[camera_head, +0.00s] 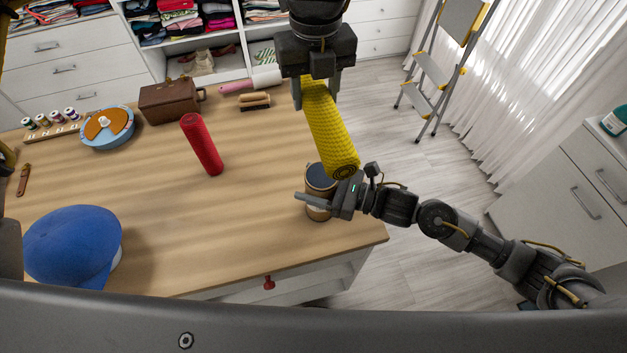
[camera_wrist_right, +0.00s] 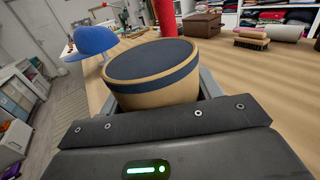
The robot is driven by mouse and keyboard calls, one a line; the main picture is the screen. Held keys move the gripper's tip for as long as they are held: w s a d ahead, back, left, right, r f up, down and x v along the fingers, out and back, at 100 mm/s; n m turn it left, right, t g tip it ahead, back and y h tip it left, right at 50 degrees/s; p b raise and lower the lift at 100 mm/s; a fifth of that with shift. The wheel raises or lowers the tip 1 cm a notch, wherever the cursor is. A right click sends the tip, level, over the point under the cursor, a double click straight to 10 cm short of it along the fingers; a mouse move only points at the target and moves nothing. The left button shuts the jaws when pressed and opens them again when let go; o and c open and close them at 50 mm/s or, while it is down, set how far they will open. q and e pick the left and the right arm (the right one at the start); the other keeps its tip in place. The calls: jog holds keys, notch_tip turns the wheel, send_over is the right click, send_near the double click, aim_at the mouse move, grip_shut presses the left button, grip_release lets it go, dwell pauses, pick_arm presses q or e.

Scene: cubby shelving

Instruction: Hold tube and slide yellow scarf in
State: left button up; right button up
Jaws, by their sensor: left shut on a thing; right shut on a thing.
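The yellow scarf (camera_head: 331,132) is a textured roll. My left gripper (camera_head: 317,92) is shut on its upper end, and it hangs tilted, with its lower end toward the right. The tube (camera_head: 317,212) is a short brown cardboard cylinder with a dark blue band and a dark top, upright at the table's right edge. My right gripper (camera_head: 322,200) is shut around it from the right. The tube also shows between the fingers in the right wrist view (camera_wrist_right: 155,92). In the head view the scarf's lower end overlaps the tube's top right; the gap between them is unclear. The scarf is not visible in the wrist view.
A red roll (camera_head: 202,145) stands on the wooden table (camera_head: 210,230) left of the tube. A brown case (camera_head: 170,101), a brush (camera_head: 255,101) and a pink roller (camera_head: 250,84) are along the back. The table's middle is clear.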

pick_arm(q)
jog(key=shift+f, duration=0.3)
jog(key=o, duration=1.1)
jog(key=shift+r, duration=0.1)
notch_tip(320, 180, up, 12)
jog(key=shift+f, duration=0.1)
jog(key=shift+o, duration=0.2)
jog(key=shift+f, duration=0.1)
